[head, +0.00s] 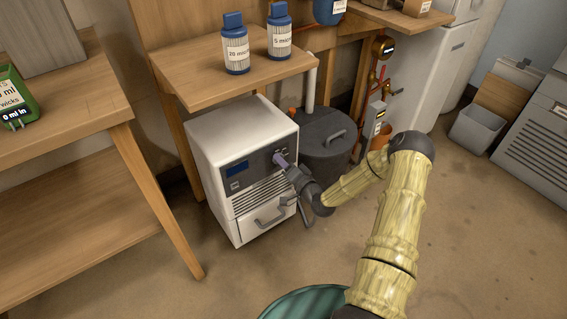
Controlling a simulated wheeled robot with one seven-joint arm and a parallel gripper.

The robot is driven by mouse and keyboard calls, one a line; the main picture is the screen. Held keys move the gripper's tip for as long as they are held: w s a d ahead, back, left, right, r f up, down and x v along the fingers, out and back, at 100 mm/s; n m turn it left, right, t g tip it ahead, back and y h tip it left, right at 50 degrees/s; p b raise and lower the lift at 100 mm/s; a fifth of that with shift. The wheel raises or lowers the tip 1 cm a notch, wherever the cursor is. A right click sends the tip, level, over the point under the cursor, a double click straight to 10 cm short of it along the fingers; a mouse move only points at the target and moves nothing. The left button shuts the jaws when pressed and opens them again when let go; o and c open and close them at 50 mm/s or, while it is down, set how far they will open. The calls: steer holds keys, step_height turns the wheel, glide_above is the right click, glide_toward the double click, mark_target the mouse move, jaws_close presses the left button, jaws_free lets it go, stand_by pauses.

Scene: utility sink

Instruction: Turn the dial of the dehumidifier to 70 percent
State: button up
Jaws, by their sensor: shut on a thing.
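The dehumidifier (218,146) is a white box on the floor, with a dark control panel, a small blue display (237,169), a slatted grille and a drawer with a handle below. My gripper (281,161) is at the right end of the panel, shut on the dial there. The dial is mostly hidden by my gripper, and its pointer and markings cannot be read. My arm reaches in from the lower right.
A wooden shelf (205,88) with two labelled bottles (236,50) stands above and behind the dehumidifier. A dark lidded bin (325,165) is close on its right. A wooden table (62,135) stands at left. The floor in front is mostly clear; a green round object (305,303) is at bottom.

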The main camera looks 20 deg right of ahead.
steer(key=shift+f, duration=0.1)
steer(key=o, duration=1)
steer(key=shift+s, duration=0.1)
steer(key=p+v, duration=0.4)
steer(key=v, duration=1.3)
steer(key=shift+s+d+p, duration=0.1)
steer(key=shift+p, duration=0.2)
